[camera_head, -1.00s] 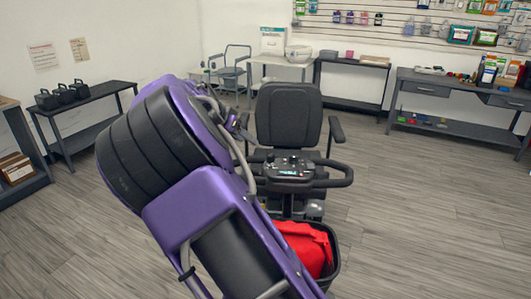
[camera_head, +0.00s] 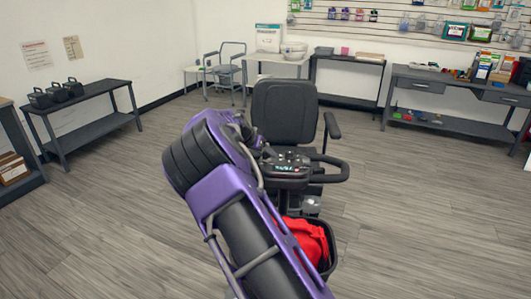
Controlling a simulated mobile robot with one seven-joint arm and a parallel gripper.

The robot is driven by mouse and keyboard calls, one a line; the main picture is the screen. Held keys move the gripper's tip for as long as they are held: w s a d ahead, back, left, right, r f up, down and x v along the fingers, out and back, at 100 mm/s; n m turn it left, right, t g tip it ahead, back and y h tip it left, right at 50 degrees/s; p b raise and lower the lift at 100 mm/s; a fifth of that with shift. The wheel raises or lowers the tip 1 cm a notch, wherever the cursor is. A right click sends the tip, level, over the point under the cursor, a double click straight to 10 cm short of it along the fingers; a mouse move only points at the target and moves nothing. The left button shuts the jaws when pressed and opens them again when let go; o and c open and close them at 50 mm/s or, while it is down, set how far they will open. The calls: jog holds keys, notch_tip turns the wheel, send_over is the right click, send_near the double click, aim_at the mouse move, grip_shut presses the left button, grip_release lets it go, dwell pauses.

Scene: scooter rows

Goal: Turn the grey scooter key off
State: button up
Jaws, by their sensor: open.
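The grey scooter stands in the middle of the head view, with a dark padded seat (camera_head: 285,110). Its control console (camera_head: 289,168) has a small lit display, knobs and a looped handlebar on the right. The key is too small to tell apart on the console. My purple and black arm reaches up from the bottom and covers the scooter's left side. My gripper (camera_head: 246,132) shows only in part beyond the arm's end, just left of the console and in front of the seat. It is open, and I see nothing held in it.
A front basket (camera_head: 331,262) holds a red cloth (camera_head: 308,240) beside my arm. A side table (camera_head: 85,122) with dark weights stands left. A commode chair (camera_head: 225,72), shelves and a workbench (camera_head: 455,97) line the back. The floor on the right is clear.

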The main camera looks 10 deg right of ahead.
grip_shut()
dwell(0.3)
jog(key=shift+f+n+b, duration=0.1)
jog(key=shift+n+b, duration=0.2)
jog(key=shift+b, duration=0.1)
jog(key=shift+d+n+t+y+b, duration=0.2)
jog(key=shift+n+t+y+b, duration=0.4)
jog(key=shift+n+y+b, duration=0.25)
jog(key=shift+d+n+t+y, duration=0.1)
jog(key=shift+n+t+y, duration=0.4)
jog(key=shift+n+y, duration=0.55)
jog(key=n+y, duration=0.2)
jog(key=n, duration=0.1)
jog(key=n+y, duration=0.1)
jog(key=y, duration=0.1)
jog(key=shift+d+r+t+p, duration=0.2)
jog(key=shift+d+t+p, duration=0.1)
jog(key=shift+p, duration=0.1)
jog(key=shift+a+f+n+y, duration=0.1)
jog(key=shift+a+n+y, duration=0.05)
jog(key=shift+n+y, duration=0.9)
jog(key=shift+n, duration=0.45)
grip_release()
